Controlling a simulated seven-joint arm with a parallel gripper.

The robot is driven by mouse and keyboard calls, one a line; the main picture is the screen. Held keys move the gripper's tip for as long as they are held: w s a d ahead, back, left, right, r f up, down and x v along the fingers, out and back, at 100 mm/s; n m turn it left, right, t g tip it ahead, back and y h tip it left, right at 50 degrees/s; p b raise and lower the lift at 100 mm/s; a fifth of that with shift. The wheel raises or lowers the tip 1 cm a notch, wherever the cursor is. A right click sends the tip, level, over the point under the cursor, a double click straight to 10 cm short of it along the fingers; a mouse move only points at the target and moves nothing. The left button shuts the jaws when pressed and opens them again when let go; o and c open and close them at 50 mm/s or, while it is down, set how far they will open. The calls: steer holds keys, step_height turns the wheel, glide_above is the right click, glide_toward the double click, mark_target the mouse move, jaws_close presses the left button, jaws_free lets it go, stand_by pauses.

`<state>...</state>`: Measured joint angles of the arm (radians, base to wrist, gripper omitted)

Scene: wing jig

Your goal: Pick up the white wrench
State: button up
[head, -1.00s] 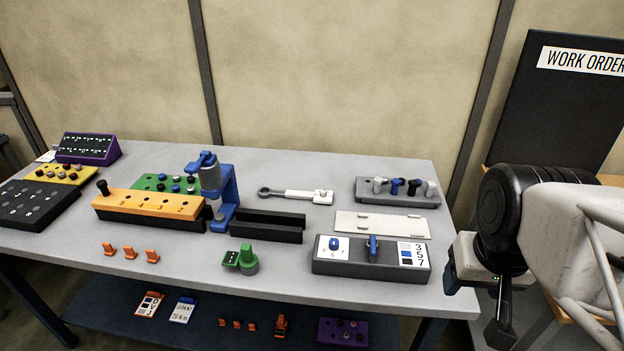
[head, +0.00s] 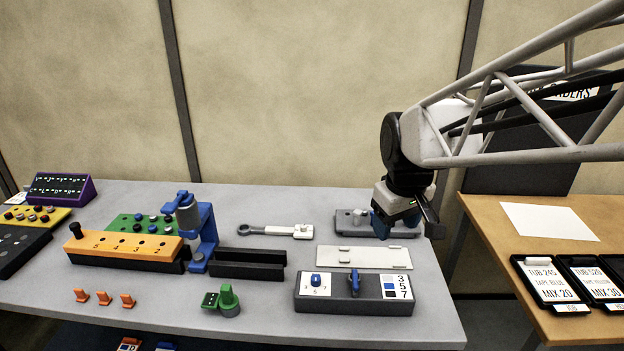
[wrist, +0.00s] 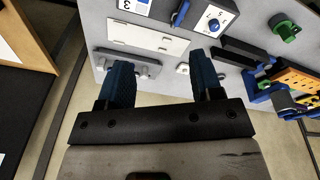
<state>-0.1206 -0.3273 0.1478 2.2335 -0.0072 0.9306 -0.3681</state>
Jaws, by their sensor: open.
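The white wrench (head: 275,231) lies flat near the back middle of the grey table, its ring end to the left and its blocky end to the right. Its blocky end (wrist: 183,68) shows in the wrist view, close to the right finger. My gripper (head: 397,224) is open and empty, to the right of the wrench, in front of the grey rack in the head view. In the wrist view the two blue fingers (wrist: 162,66) stand wide apart with nothing between them. Most of the wrench is hidden there.
The grey rack (head: 346,222) with knobs is partly hidden by my gripper. A white plate (head: 362,257) and a dark switch box (head: 330,302) lie in front. A blue clamp stand (head: 206,236) and black channel (head: 245,268) stand left. Table around the wrench is clear.

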steer(key=w+a+f+n, duration=0.25)
steer(key=w+a, duration=0.35)
steer(key=w, duration=0.4)
steer(key=n+g, duration=0.2)
steer(key=n, duration=0.8)
glide_above(283, 229)
step_height(283, 229, down, 17)
steer(key=shift+f, duration=0.1)
steer(key=shift+w, duration=0.1)
steer(key=shift+f, duration=0.1)
steer(key=shift+f, duration=1.25)
steer(key=shift+f, duration=2.6)
